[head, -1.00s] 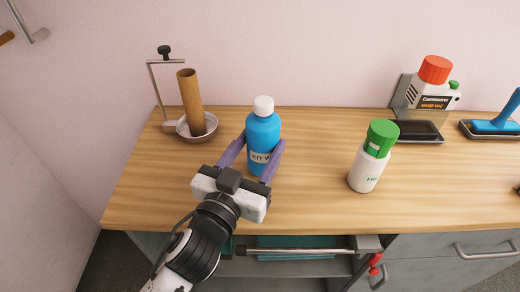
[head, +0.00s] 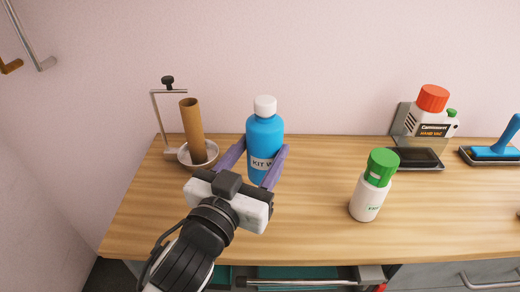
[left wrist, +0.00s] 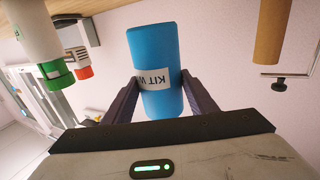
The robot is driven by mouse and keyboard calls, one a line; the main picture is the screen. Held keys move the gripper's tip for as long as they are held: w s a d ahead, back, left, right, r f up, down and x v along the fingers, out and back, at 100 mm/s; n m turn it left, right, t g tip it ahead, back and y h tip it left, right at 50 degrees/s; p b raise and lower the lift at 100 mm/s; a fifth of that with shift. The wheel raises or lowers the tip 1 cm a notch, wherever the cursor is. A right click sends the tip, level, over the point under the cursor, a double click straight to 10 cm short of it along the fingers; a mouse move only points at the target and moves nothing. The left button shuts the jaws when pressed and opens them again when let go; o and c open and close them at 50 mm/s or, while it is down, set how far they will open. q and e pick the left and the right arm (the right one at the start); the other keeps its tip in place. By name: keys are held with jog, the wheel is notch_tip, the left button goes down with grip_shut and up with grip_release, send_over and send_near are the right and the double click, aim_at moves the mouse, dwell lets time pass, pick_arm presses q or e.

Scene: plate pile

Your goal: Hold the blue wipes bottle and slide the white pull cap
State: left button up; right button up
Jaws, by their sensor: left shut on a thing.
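The blue wipes bottle (head: 264,134) stands upright on the wooden counter, with a white label partly reading "KIT W". Its white pull cap (head: 265,106) sits on top in the head view. My left gripper (head: 254,164) has its purple fingers on either side of the bottle's body and is shut on it. In the left wrist view the bottle (left wrist: 157,70) lies between the two fingers (left wrist: 160,92), and its cap cannot be seen there. My right gripper is not in view.
A cardboard tube (head: 194,131) stands in a metal dish by a holder, left of the bottle. A white bottle with a green top (head: 370,190) stands to the right. A hand vac (head: 428,115) and a blue-handled tool (head: 497,140) are farther right. Counter between the bottles is clear.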

aim_at(260, 180)
pick_arm(q)
notch_tip(260, 180, down, 4)
jog(key=shift+f+b, duration=0.2)
jog(key=shift+b, duration=1.05)
jog(key=shift+f+b, duration=0.3)
jog(key=shift+f, duration=0.1)
jog(key=shift+f+b, duration=1.05)
jog(key=shift+b, duration=0.05)
jog(key=shift+f, duration=0.2)
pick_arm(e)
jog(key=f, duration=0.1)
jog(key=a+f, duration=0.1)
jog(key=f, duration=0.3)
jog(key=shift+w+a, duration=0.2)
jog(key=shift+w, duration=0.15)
pick_arm(q)
jog(key=shift+f+b, duration=0.2)
jog(key=shift+b, duration=0.1)
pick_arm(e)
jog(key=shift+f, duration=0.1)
